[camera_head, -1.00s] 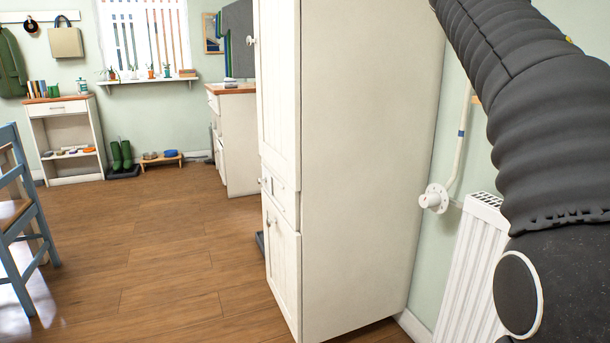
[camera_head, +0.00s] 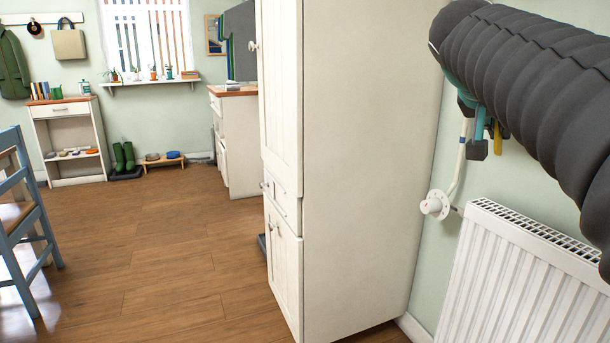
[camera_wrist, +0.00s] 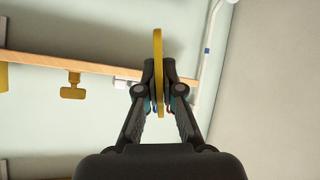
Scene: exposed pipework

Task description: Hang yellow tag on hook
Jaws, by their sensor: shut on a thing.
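In the wrist view my gripper (camera_wrist: 158,75) is shut on the yellow tag (camera_wrist: 158,45), a thin tag seen edge-on and standing upright between the fingertips. In the head view my gripper (camera_head: 478,145) shows partly below the black arm sleeve, near the wall above the white pipe flange. A bit of yellow (camera_head: 497,138) beside it may be the tag. A wooden rail (camera_wrist: 105,67) runs behind the tag in the wrist view. A small white piece (camera_wrist: 125,84) sits on the rail just left of the fingers; I cannot tell whether it is the hook.
A yellow T-shaped piece (camera_wrist: 73,90) hangs at the rail, left of my gripper. A white pipe (camera_wrist: 208,50) with a blue band runs to the right. In the head view a white radiator (camera_head: 510,285) and tall cabinet (camera_head: 365,160) stand close; open floor (camera_head: 150,250) lies left.

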